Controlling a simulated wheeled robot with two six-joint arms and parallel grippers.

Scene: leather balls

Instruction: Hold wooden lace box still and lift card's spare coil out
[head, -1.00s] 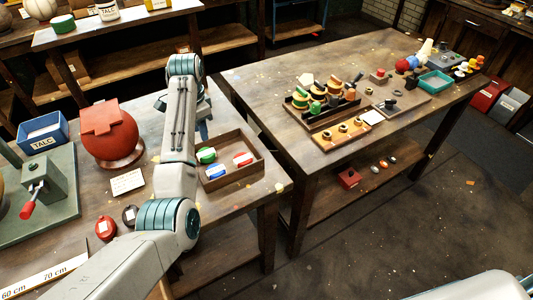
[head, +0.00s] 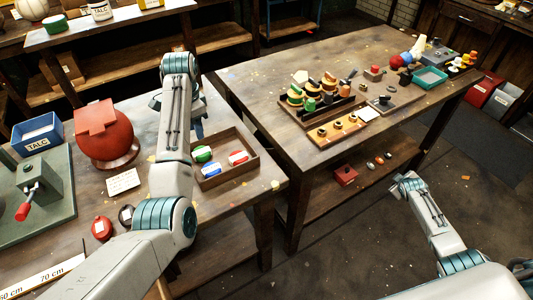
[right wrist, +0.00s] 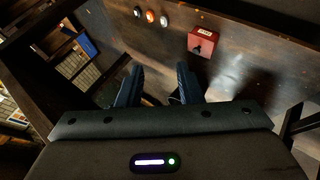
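The wooden lace box (head: 257,160) is an open tray on the near left table. In it lie a green-and-white coil (head: 202,154), a red-and-white coil (head: 239,157) and a blue-and-white coil (head: 210,170). A white card (head: 124,182) with small marks lies left of my left arm. My left gripper (head: 198,130) is at the box's far left side, mostly hidden behind my arm, so its fingers and any contact are unclear. My right gripper (head: 408,182) is beside the second table, away from the box. In the right wrist view its fingers (right wrist: 158,82) are apart and empty.
A red ball (head: 104,135), a blue talc tray (head: 38,133) and a green clamp (head: 40,185) stand left. The second table (head: 265,90) holds racks and tools. Its lower shelf bears a red box (head: 346,174), also in the right wrist view (right wrist: 202,42). A floor gap separates the tables.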

